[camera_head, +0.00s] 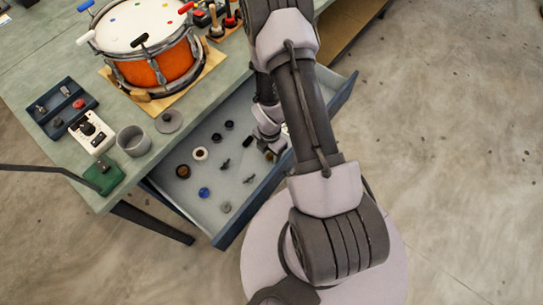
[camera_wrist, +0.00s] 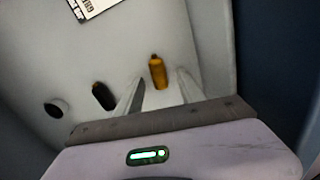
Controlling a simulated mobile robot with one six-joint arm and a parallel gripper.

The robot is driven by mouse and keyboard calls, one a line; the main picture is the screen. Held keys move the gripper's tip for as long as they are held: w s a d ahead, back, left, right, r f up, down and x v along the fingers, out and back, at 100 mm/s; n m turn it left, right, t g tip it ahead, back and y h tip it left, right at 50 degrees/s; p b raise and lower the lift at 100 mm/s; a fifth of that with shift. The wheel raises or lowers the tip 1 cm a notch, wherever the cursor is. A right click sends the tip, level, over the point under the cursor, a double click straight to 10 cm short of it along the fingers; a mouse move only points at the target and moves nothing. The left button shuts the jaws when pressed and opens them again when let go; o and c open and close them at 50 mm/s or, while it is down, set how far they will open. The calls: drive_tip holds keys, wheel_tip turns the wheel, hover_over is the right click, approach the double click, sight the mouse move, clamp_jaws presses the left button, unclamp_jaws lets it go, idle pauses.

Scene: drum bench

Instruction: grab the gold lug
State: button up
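The gold lug (camera_wrist: 158,72) lies on the light floor of the open drawer (camera_head: 222,212). In the wrist view it is between and just beyond the fingertips of my gripper (camera_wrist: 161,92). My gripper is open, one finger to the left of the lug and one to the right, with nothing held. In the head view a small gold piece (camera_head: 269,156) shows beside my wrist, partly hidden by my arm. The fingertips are hard to make out there.
A black lug (camera_wrist: 103,96) and a dark round part (camera_wrist: 54,109) lie to the left in the drawer. A printed card (camera_wrist: 95,6) is at the top. The drawer wall (camera_wrist: 213,45) rises close on the right. An orange drum (camera_head: 168,66) stands on the bench.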

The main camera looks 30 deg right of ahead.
sight(270, 155)
clamp_jaws()
wheel_tip(270, 155, up, 10)
drive_tip(key=p, duration=1)
